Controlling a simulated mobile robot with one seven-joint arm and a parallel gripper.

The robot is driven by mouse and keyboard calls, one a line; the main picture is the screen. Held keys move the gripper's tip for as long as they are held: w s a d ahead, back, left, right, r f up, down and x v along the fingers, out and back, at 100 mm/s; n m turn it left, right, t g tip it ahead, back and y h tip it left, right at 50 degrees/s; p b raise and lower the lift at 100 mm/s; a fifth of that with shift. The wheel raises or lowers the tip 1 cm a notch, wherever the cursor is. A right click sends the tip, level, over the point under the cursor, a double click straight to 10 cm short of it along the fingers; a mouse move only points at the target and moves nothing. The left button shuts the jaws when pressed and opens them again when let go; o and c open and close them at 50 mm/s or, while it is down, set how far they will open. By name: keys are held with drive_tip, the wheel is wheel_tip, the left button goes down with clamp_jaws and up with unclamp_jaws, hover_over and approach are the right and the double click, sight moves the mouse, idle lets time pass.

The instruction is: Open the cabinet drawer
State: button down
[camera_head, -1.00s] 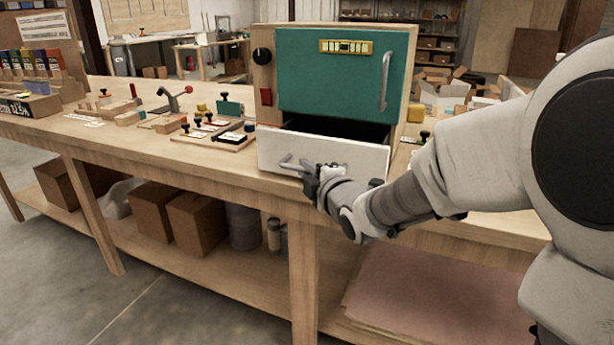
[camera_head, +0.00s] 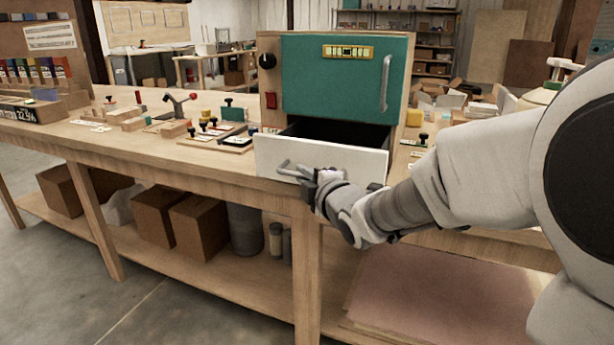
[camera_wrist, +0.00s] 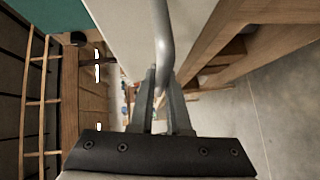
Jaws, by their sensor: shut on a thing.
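The cabinet (camera_head: 270,52) is a wooden box with a green upper door (camera_head: 330,95) and a white-fronted drawer (camera_head: 345,162) below it. The drawer stands pulled out, with its dark inside showing behind the front. My gripper (camera_head: 305,180) is at the drawer's grey bar handle (camera_head: 287,167), on the left part of the front. In the wrist view my gripper's fingers (camera_wrist: 160,85) are shut on the handle (camera_wrist: 162,40), beside the pale drawer front (camera_wrist: 125,35). My gripper hides part of the handle in the head view.
The cabinet stands on a long wooden workbench (camera_head: 100,150). Small tools and blocks (camera_head: 215,135) lie left of it. Cardboard boxes (camera_head: 195,222) sit on the lower shelf. The floor (camera_head: 200,300) in front of the bench is clear.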

drive_tip(key=c, duration=0.9)
unclamp_jaws()
drive_tip(key=b+v, duration=0.2)
drive_tip(key=v, duration=1.5)
drive_tip(key=shift+s, duration=0.25)
